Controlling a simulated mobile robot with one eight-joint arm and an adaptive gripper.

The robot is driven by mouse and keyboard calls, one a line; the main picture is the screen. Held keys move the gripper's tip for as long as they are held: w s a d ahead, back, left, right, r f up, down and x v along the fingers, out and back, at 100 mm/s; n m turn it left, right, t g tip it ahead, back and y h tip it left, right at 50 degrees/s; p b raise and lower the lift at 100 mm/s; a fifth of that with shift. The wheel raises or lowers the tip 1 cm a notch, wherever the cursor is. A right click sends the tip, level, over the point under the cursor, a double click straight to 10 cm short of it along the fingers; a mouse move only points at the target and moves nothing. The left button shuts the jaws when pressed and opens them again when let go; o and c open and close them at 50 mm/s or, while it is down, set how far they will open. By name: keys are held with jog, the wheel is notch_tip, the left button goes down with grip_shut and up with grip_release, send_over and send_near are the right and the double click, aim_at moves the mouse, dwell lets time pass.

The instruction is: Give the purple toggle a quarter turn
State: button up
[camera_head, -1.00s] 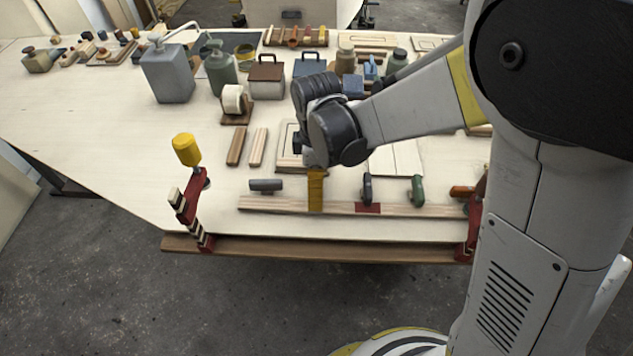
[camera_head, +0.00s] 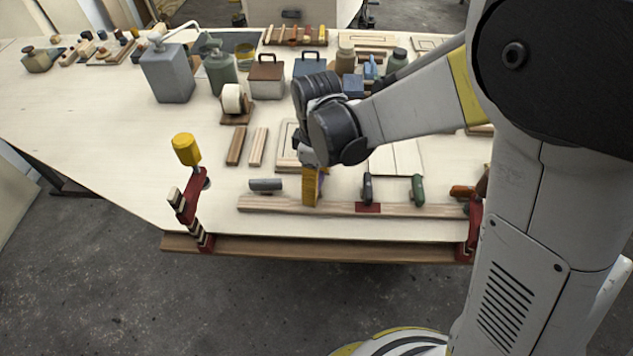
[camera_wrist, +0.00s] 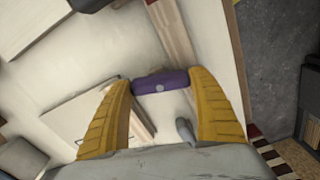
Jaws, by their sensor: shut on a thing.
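The purple toggle (camera_wrist: 150,83) lies between the two yellow fingers of my gripper (camera_wrist: 162,80) in the wrist view. It is a rounded bar with a pale screw head at its middle, mounted on the wooden strip (camera_wrist: 177,35). The fingers are shut on it, one at each end. In the head view my gripper (camera_head: 312,195) reaches down to the strip (camera_head: 335,207), and its fingers mostly hide the toggle.
A red clamp with a yellow handle (camera_head: 186,150) rises at the strip's left. A framed panel (camera_head: 287,148) lies behind the gripper.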

jog(key=m, duration=1.1)
jog(key=shift+m, duration=1.9)
jog(key=o, duration=1.2)
jog(key=shift+r, duration=0.15)
notch_tip(320, 180, up, 12)
